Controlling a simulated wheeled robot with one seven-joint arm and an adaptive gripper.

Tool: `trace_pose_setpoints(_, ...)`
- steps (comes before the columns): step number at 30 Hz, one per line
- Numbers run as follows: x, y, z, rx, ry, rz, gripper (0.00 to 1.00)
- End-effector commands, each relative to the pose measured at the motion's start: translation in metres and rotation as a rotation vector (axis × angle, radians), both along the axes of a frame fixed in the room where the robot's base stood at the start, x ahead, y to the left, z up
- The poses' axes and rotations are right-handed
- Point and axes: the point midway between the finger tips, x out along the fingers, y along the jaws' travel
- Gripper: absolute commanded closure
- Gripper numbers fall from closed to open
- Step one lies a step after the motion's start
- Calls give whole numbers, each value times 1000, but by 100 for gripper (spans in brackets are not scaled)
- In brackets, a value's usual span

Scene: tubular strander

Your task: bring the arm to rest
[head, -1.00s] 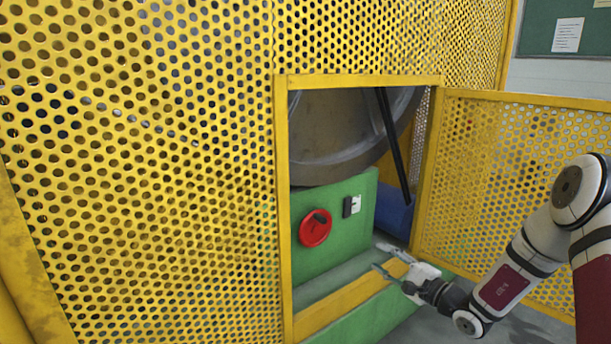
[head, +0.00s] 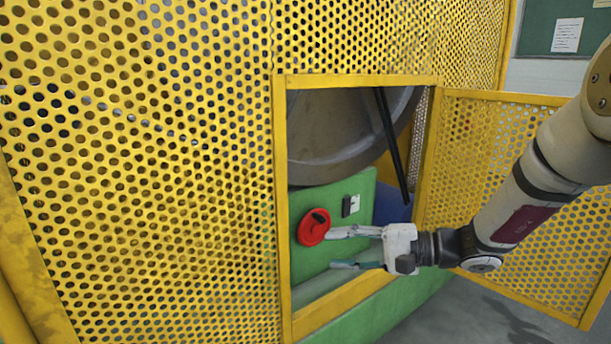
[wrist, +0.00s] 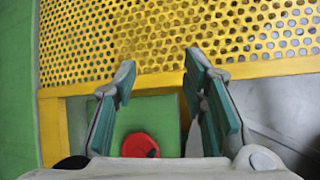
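My gripper (head: 342,248) is at the opening in the yellow guard in the head view, its fingers pointing left. The two fingers are apart with nothing between them. The upper finger appears close to the red round knob (head: 313,227) on the green panel; I cannot tell whether they touch. In the wrist view my gripper (wrist: 160,75) also shows open, both fingers spread. The red knob shows low between them there (wrist: 140,146). My arm reaches in from the right of the head view, in front of the open door.
The yellow perforated guard (head: 140,170) fills the left. Its hinged door (head: 470,140) stands open on the right. Inside the opening are a large metal drum (head: 335,130), a dark slanted bar (head: 391,145) and a green panel (head: 330,200). Grey floor (head: 480,325) shows at lower right.

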Motion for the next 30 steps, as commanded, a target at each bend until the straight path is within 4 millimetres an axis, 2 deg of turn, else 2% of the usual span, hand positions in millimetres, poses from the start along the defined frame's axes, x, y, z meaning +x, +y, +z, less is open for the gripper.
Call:
trace_pose_setpoints(1, -22, 11, 12, -48, -4, 64, 61)
trace_pose_setpoints(6, -99, 30, 32, -228, 21, 255, 61)
trace_pose_setpoints(13, -199, 24, 41, -515, 54, 439, 61)
trace_pose_setpoints(17, -249, 7, 40, -695, 69, 498, 61)
trace_pose_setpoints(21, -295, -21, 36, -894, 78, 525, 61)
trace_pose_setpoints(24, -321, -43, 33, -1028, 78, 519, 61)
trace_pose_setpoints(30, -352, -81, 29, -1223, 74, 483, 61)
